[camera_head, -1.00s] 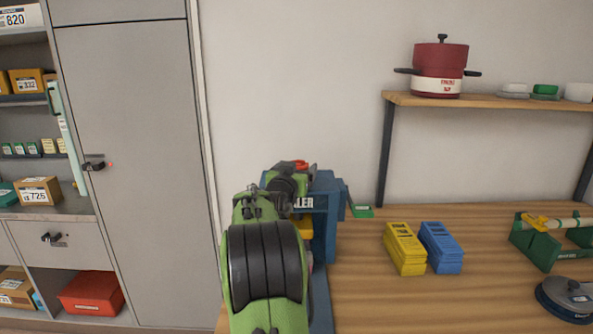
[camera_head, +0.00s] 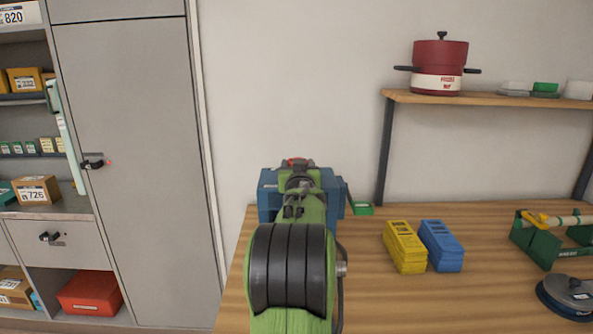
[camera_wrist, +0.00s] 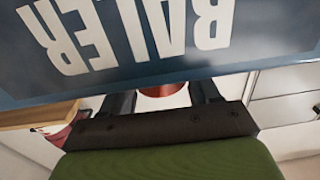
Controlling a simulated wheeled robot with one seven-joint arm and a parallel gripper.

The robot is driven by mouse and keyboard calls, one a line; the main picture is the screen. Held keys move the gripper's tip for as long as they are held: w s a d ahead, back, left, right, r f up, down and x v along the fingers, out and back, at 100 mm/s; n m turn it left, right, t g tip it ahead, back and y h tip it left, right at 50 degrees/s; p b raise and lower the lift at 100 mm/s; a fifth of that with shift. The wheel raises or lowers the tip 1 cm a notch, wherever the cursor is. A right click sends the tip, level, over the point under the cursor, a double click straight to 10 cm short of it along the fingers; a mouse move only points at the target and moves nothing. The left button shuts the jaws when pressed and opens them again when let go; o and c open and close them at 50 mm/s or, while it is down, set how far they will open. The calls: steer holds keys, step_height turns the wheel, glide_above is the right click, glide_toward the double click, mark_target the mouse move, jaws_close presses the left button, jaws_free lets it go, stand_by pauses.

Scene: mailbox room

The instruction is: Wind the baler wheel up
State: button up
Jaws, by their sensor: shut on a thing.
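The blue baler (camera_head: 268,196) stands on the left part of the wooden table, mostly behind my arm. Its upside-down white lettering fills the top of the wrist view, on the dark blue baler panel (camera_wrist: 270,55). A small red part, apparently the baler wheel (camera_head: 297,161), shows at the baler's top. A red-orange piece of it shows between my fingers in the wrist view (camera_wrist: 160,90). My gripper (camera_wrist: 162,97) is shut on that red part, close to the panel. My gripper (camera_head: 299,172) is largely hidden by my green arm in the head view.
Yellow (camera_head: 404,247) and blue (camera_head: 441,246) stacks lie right of the baler. A green holder with a roll (camera_head: 548,238) and a grey round device (camera_head: 568,298) stand farther right. A shelf (camera_head: 480,99) carries a red pot (camera_head: 440,68). A grey cabinet (camera_head: 140,180) is at left.

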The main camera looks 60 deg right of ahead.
steer(key=n+t, duration=0.1)
steer(key=n+t+y, duration=0.1)
steer(key=s+t+y, duration=0.1)
steer(key=shift+d+n+t, duration=0.3)
steer(key=shift+n, duration=0.1)
steer(key=shift+d+n+t+y+p, duration=0.1)
steer(key=shift+n+t+y+p, duration=0.45)
steer(key=shift+n+t+y, duration=0.55)
steer(key=n+y+p, duration=0.1)
steer(key=p, duration=0.1)
steer(key=t+y+p, duration=0.1)
steer(key=y, duration=0.1)
steer(key=shift+d+r+n+t+p, duration=0.1)
steer(key=shift+r+n+t+p, duration=0.2)
steer(key=shift+n+p, duration=0.1)
steer(key=shift+n+t+y+p, duration=0.45)
steer(key=shift+y+p, duration=0.35)
steer(key=shift+p, duration=0.45)
steer(key=shift+f+n+t+y+p, duration=0.25)
steer(key=shift+n+y+p, duration=0.4)
steer(key=shift+p, duration=0.3)
steer(key=shift+y, duration=0.25)
steer(key=o, duration=1.1)
steer(key=shift+c, duration=0.2)
